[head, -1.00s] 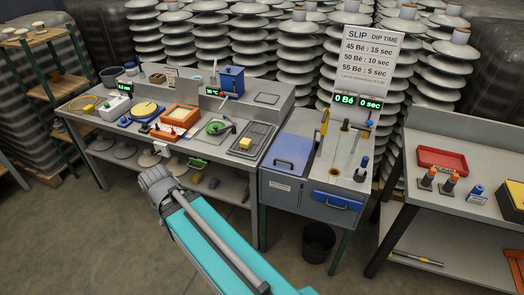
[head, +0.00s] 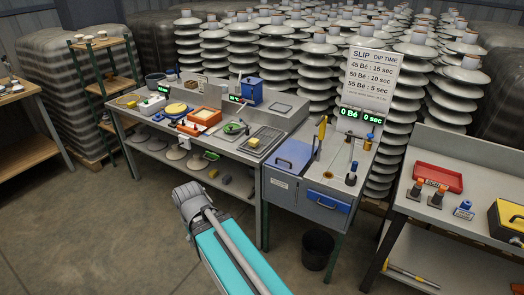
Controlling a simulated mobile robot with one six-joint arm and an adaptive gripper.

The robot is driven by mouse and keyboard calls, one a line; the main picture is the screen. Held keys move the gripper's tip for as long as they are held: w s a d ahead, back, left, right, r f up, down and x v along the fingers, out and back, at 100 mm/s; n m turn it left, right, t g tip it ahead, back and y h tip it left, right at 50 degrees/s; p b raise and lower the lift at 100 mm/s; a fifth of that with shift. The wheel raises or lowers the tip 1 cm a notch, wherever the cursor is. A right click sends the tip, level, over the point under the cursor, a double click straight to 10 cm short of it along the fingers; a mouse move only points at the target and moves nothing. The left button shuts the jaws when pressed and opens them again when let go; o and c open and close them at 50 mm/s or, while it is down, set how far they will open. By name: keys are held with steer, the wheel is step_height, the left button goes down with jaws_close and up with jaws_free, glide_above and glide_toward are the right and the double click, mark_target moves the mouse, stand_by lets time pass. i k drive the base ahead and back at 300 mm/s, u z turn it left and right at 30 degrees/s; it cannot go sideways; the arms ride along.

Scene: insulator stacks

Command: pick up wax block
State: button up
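A small yellow block (head: 254,142), which may be the wax block, sits on a dark ribbed tray (head: 266,138) at the right end of the long grey workbench. A round yellow piece (head: 176,108) lies farther left on the same bench, so I cannot be sure which is wax. My teal and grey arm reaches up from the bottom of the head view, in front of the bench. Its visible grey end is a joint. My gripper's fingers do not show.
A blue-drawered cabinet (head: 292,183) adjoins the bench on the right, with a black bin (head: 317,249) on the floor below. Another grey table (head: 412,207) stands far right. Wooden shelves (head: 106,82) stand behind left. Floor in front is open.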

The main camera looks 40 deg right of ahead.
mark_target(254, 142)
steer(key=k, duration=0.5)
steer(key=z, duration=1.5)
steer(key=i, duration=1.2)
